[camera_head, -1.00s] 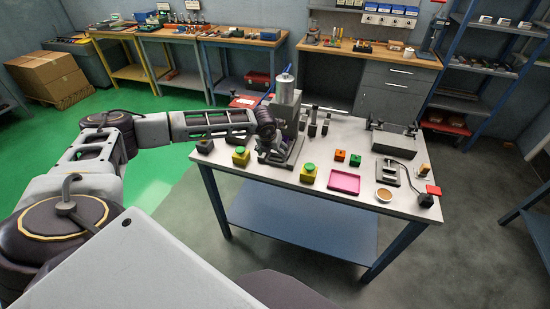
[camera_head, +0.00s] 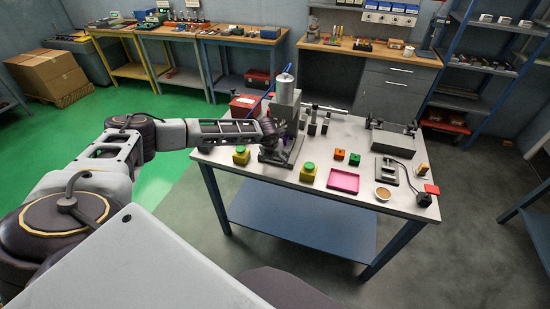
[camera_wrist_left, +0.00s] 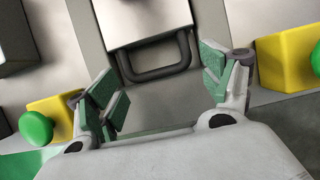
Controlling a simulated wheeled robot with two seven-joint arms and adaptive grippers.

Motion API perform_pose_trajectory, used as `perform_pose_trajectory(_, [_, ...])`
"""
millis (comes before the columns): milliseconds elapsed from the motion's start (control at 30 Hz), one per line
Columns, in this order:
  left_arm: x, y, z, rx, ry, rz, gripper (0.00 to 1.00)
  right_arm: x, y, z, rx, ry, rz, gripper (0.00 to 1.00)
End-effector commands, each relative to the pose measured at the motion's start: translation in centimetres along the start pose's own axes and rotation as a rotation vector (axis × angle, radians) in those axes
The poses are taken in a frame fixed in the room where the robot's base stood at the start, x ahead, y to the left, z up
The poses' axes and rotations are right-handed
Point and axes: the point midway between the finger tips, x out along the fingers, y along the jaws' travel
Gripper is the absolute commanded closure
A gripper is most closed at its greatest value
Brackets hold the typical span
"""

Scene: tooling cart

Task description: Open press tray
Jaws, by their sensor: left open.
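The press (camera_head: 285,98), a grey stand with a metal cylinder on top, stands at the back left part of the worktable. In the left wrist view its tray (camera_wrist_left: 143,22) shows as a pale plate with a dark U-shaped handle (camera_wrist_left: 158,73) on its front. My left gripper (camera_wrist_left: 165,95) is open and empty, with green-padded fingers to either side of the handle and a little short of it. In the head view my left gripper (camera_head: 272,150) is low at the press base and partly hides the tray. My right gripper is not in view.
Yellow blocks with green buttons stand left (camera_head: 241,156) and right (camera_head: 308,172) of the press front. A pink tray (camera_head: 343,181), small orange and green blocks, a bowl (camera_head: 383,194) and a grey fixture (camera_head: 394,140) occupy the right of the worktable (camera_head: 290,183).

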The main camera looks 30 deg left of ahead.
Motion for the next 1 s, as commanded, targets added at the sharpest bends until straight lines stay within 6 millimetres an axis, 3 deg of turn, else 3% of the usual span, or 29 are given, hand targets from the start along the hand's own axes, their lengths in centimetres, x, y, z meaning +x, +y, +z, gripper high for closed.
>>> perform_pose_trajectory(167, [0.01, 0.01, -0.02, 0.000, 0.000, 0.000, 0.21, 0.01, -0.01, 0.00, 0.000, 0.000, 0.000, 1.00])
perform_pose_trajectory(767, [0.08, -0.12, -0.14, 0.002, 0.002, -0.002, 0.98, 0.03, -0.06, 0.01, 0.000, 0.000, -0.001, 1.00])
perform_pose_trajectory(1000, [0.13, -0.16, -0.21, 0.005, 0.002, -0.002, 1.00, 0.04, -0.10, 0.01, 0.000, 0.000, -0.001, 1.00])
